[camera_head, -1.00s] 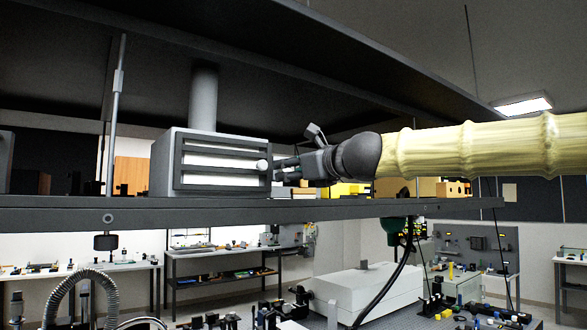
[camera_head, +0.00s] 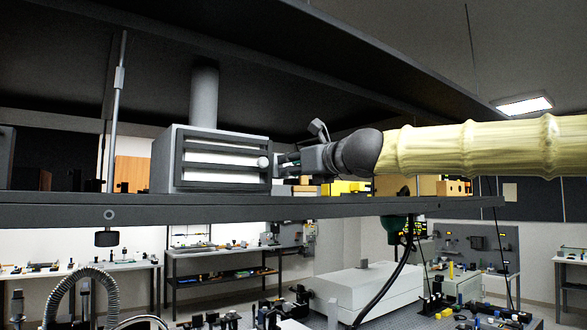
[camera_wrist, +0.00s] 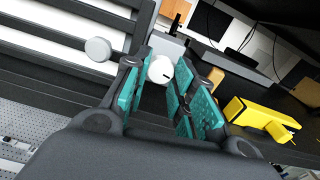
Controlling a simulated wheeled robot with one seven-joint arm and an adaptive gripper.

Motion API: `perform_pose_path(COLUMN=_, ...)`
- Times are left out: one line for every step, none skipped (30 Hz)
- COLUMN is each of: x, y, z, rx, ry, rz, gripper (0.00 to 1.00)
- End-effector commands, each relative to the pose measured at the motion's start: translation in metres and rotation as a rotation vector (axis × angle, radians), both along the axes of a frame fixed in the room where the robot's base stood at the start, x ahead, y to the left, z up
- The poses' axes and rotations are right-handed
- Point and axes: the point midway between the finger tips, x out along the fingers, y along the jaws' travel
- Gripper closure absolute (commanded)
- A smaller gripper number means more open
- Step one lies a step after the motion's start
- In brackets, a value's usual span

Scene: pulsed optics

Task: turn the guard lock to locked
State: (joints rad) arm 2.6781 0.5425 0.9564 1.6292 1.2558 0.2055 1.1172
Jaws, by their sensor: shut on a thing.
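The guard lock appears to be the round white knob (camera_wrist: 161,69) with a short black mark, beside the louvred grey housing (camera_head: 217,187) on the shelf. In the wrist view it sits between the teal pads of my gripper (camera_wrist: 163,88), which is shut on it. The mark points down and right in that tilted view. In the head view my gripper (camera_head: 288,162) reaches in from the right at the housing's right side; the lock is hidden there. A second pale knob (camera_head: 263,162) on the housing front stands outside the fingers; it also shows in the wrist view (camera_wrist: 97,49).
The housing stands on a dark shelf (camera_head: 300,210), with another dark shelf above my arm. A yellow tool (camera_wrist: 262,118) lies to the right of my gripper in the wrist view. Several small boxes stand behind my gripper. An optics bench with a white box (camera_head: 368,285) is below.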

Motion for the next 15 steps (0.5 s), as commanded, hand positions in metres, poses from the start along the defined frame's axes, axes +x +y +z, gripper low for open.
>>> perform_pose_path(x=0.0004, y=-0.0007, z=-0.0015, rx=0.034, ry=0.023, rz=0.000, gripper=0.98)
perform_pose_path(x=0.0003, y=-0.0006, z=-0.0018, rx=0.056, ry=0.039, rz=0.000, gripper=0.98)
perform_pose_path(x=0.0006, y=-0.0007, z=-0.0024, rx=0.085, ry=0.060, rz=0.000, gripper=0.98)
perform_pose_path(x=0.0008, y=-0.0007, z=-0.0028, rx=0.109, ry=0.078, rz=-0.001, gripper=0.98)
perform_pose_path(x=0.0007, y=-0.0006, z=-0.0027, rx=0.131, ry=0.094, rz=-0.001, gripper=0.98)
perform_pose_path(x=0.0007, y=-0.0008, z=-0.0026, rx=0.163, ry=0.117, rz=-0.001, gripper=0.98)
perform_pose_path(x=0.0006, y=-0.0009, z=-0.0025, rx=0.186, ry=0.132, rz=-0.001, gripper=0.98)
perform_pose_path(x=0.0005, y=-0.0009, z=-0.0023, rx=0.209, ry=0.149, rz=0.000, gripper=0.98)
perform_pose_path(x=0.0004, y=-0.0008, z=-0.0025, rx=0.240, ry=0.172, rz=-0.001, gripper=0.98)
perform_pose_path(x=0.0006, y=-0.0011, z=-0.0030, rx=0.263, ry=0.189, rz=-0.001, gripper=0.98)
perform_pose_path(x=0.0007, y=-0.0009, z=-0.0034, rx=0.286, ry=0.207, rz=-0.001, gripper=0.98)
perform_pose_path(x=0.0004, y=-0.0007, z=-0.0033, rx=0.317, ry=0.228, rz=0.000, gripper=0.98)
perform_pose_path(x=0.0003, y=-0.0006, z=-0.0033, rx=0.340, ry=0.245, rz=0.000, gripper=0.98)
perform_pose_path(x=0.0004, y=-0.0009, z=-0.0033, rx=0.364, ry=0.262, rz=-0.001, gripper=0.98)
perform_pose_path(x=0.0003, y=-0.0009, z=-0.0030, rx=0.394, ry=0.283, rz=-0.001, gripper=0.98)
